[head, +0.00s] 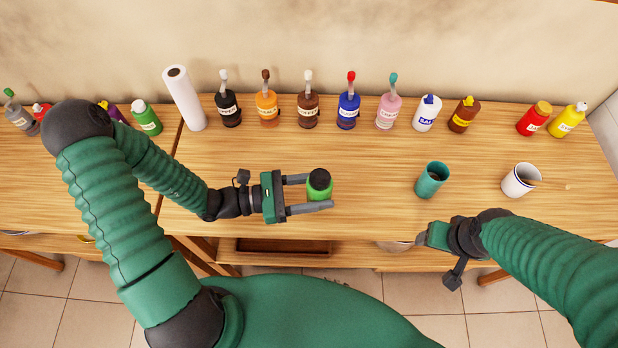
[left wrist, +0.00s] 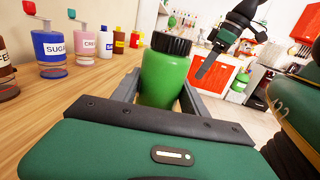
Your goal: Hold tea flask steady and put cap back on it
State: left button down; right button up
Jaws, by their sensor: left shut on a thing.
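The tea flask (head: 319,191) is green and stands upright near the front edge of the table. It also shows in the left wrist view (left wrist: 164,80). A black ribbed cap (left wrist: 171,44) sits on top of it; how tightly it is seated I cannot tell. My left gripper (head: 320,193) is shut on the flask, one finger on each side. My right gripper (head: 421,239) is apart from the flask, to its right at the table's front edge. A grey finger of it shows in the left wrist view (left wrist: 206,66); its opening is hidden.
A teal cup (head: 431,181) and a white mug (head: 520,180) stand right of the flask. A white paper roll (head: 184,98) and several labelled bottles, including a blue one (head: 348,111), line the back. The table (head: 375,190) is clear between flask and teal cup.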

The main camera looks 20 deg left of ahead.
pick_arm(q)
jog(key=w, duration=0.1)
jog(key=w+a, duration=0.1)
jog(key=w, duration=0.1)
jog(key=w+a, duration=0.1)
jog(key=shift+w+a+f, duration=0.15)
jog(key=shift+w+a, duration=0.1)
jog(key=shift+w, duration=0.05)
jog(key=shift+w+d, duration=0.15)
jog(key=shift+w, duration=0.1)
jog(key=shift+d, duration=0.15)
jog(key=shift+w+a, duration=0.1)
jog(key=shift+a, duration=0.3)
jog(key=f, duration=0.1)
jog(key=a+f, duration=0.1)
jog(key=f, duration=0.1)
jog(key=shift+w+f+b, duration=0.2)
jog(key=shift+f+b, duration=0.05)
jog(key=shift+b, duration=0.05)
jog(key=shift+d+f, duration=0.15)
jog(key=shift+d, duration=0.25)
jog(key=c, duration=0.9)
grip_release()
jog(key=o, duration=0.3)
jog(key=shift+a, duration=0.15)
pick_arm(e)
jog(key=shift+d+f, duration=0.2)
jog(key=shift+d, duration=0.15)
